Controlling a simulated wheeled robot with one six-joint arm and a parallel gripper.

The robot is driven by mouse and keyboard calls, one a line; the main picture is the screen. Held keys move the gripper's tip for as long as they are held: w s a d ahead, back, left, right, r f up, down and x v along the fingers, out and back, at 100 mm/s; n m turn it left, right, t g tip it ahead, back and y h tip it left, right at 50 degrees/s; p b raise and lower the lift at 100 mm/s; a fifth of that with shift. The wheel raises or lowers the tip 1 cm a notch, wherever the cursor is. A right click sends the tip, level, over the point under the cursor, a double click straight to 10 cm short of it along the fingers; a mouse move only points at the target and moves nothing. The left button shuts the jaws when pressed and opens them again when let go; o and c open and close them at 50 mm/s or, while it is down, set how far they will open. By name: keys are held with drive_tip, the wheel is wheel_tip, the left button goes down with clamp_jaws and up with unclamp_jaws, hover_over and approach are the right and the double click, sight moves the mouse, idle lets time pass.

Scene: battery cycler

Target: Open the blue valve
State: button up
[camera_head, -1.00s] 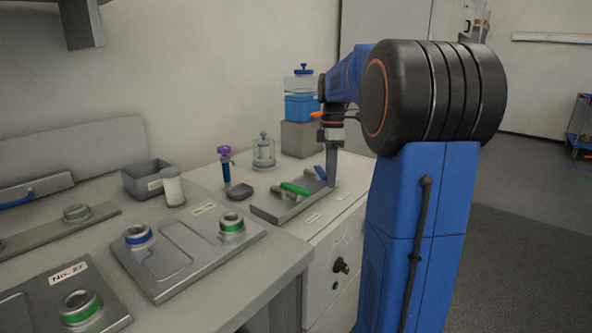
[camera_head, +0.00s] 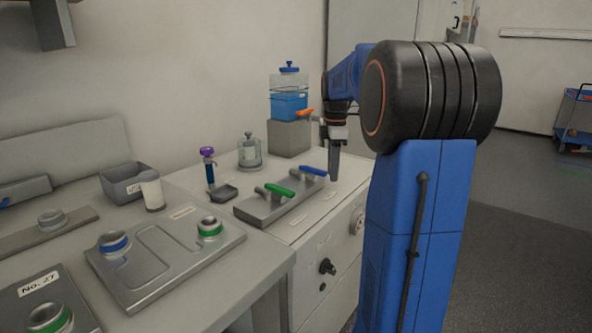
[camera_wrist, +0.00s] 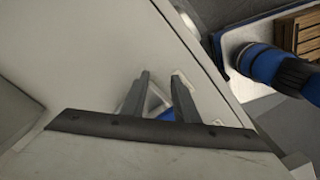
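The blue valve handle (camera_head: 313,170) sits at the far end of a grey block (camera_head: 262,207) on the bench. It lies roughly parallel to the green handle (camera_head: 279,190) nearer to me on the same block. My gripper (camera_head: 334,178) points down just right of the blue handle in the head view. In the wrist view, my gripper (camera_wrist: 160,76) has its two fingers apart with nothing clamped between them. A bit of blue (camera_wrist: 166,115) shows between the finger bases, mostly hidden by the gripper body.
A container of blue liquid (camera_head: 289,105) on a grey stand, with an orange part (camera_head: 304,113), is close behind my gripper. A glass jar (camera_head: 249,152) and a purple-topped tool (camera_head: 208,166) stand left of the block. The bench's right edge is near.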

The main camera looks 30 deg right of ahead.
wheel_tip(320, 180, up, 8)
drive_tip(key=shift+d, duration=0.15)
idle(0.6)
idle(0.5)
